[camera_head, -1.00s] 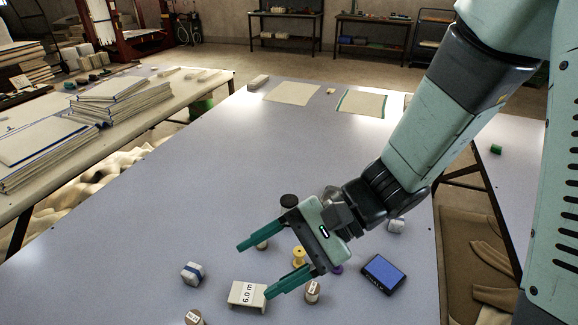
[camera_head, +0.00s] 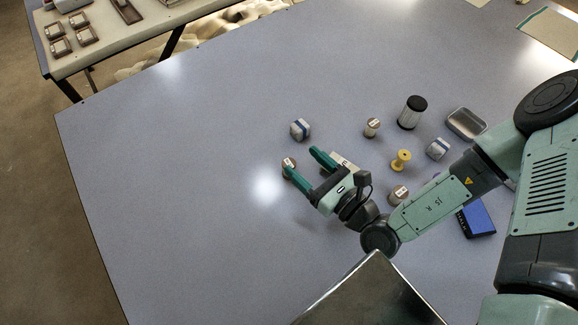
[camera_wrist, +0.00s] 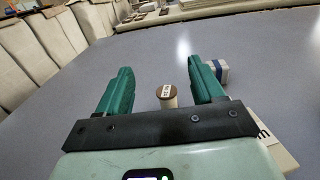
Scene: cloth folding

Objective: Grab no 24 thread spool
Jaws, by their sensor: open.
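A small spool (camera_head: 288,163) with a brown top and a white label stands at the left of the object group in the head view. The wrist view shows it upright (camera_wrist: 167,97), in the gap between my fingers; its small label print is not clearly legible. My gripper (camera_head: 301,160) is open and empty, with its green fingers (camera_wrist: 158,75) pointing at this spool. One fingertip overlaps the spool in the head view; contact cannot be told. Two similar labelled spools stand to the right, one farther back (camera_head: 371,128) and one near my forearm (camera_head: 398,196); their numbers are unreadable.
A blue-banded white block (camera_head: 300,129) stands behind the spool, another (camera_head: 438,149) farther right. A pale card (camera_head: 345,163) lies partly behind my gripper. A yellow spool (camera_head: 400,160), black-topped cylinder (camera_head: 411,113), metal tin (camera_head: 466,124) and blue box (camera_head: 477,219) are rightward. The left tabletop is clear.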

